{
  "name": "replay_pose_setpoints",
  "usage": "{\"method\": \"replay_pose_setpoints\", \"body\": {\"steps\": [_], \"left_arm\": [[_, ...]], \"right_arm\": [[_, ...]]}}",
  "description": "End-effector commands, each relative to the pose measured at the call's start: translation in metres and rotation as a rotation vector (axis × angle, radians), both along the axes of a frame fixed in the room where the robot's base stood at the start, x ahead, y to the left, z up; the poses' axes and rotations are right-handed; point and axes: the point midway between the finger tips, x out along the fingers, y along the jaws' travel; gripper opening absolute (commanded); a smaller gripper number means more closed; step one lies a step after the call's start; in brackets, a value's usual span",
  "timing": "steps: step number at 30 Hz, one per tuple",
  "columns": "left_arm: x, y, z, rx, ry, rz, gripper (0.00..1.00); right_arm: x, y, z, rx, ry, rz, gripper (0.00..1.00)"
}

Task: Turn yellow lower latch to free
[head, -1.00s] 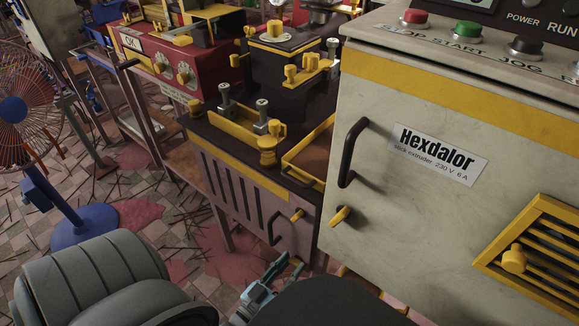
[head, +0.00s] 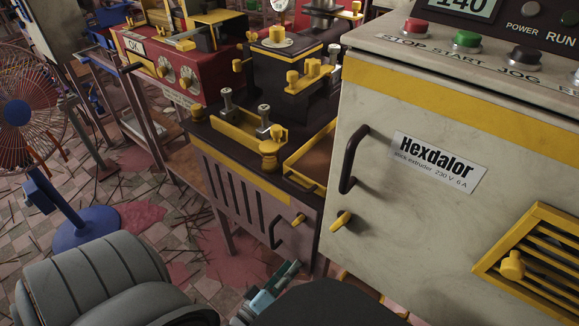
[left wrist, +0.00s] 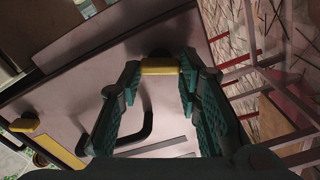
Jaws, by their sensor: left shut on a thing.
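The yellow lower latch (left wrist: 160,66) is a small yellow bar on the pinkish-grey door in the left wrist view. My left gripper (left wrist: 160,75) has its teal fingers on both sides of the latch and is shut on it. In the head view my left gripper (head: 289,268) shows low, near the bottom of the pinkish-grey cabinet (head: 245,215); the latch it holds is hidden there. A second yellow latch (head: 297,217) sits higher on the same cabinet, beside a dark handle (head: 274,233). My right gripper is not in view.
The cream Hexdalor cabinet (head: 400,235) stands close on the right, with a dark handle (head: 352,160) and its own yellow latch (head: 341,221). The dark handle (left wrist: 148,130) on the pinkish door lies near my fingers. A blue-based fan (head: 85,230) stands on the left floor.

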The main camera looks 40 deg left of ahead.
Motion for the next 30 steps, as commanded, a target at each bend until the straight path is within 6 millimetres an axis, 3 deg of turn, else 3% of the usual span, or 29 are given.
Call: {"method": "replay_pose_setpoints", "body": {"steps": [9,25,26,29,30], "left_arm": [[0.0000,0.0004,-0.0006,-0.128,-0.003,0.000,0.04],[-0.0001,0.0004,-0.0008,-0.153,-0.003,0.000,0.04],[-0.0001,0.0005,-0.0008,-0.153,-0.003,0.000,0.36],[-0.0001,0.0004,-0.0008,-0.153,-0.003,0.000,0.52],[-0.0001,0.0004,-0.0008,-0.153,-0.003,0.000,0.52]], "right_arm": [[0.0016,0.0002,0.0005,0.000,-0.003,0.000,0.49],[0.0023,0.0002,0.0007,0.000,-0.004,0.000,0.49],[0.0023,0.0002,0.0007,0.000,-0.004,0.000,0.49],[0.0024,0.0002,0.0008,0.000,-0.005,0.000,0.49],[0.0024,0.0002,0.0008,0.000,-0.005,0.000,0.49]]}}
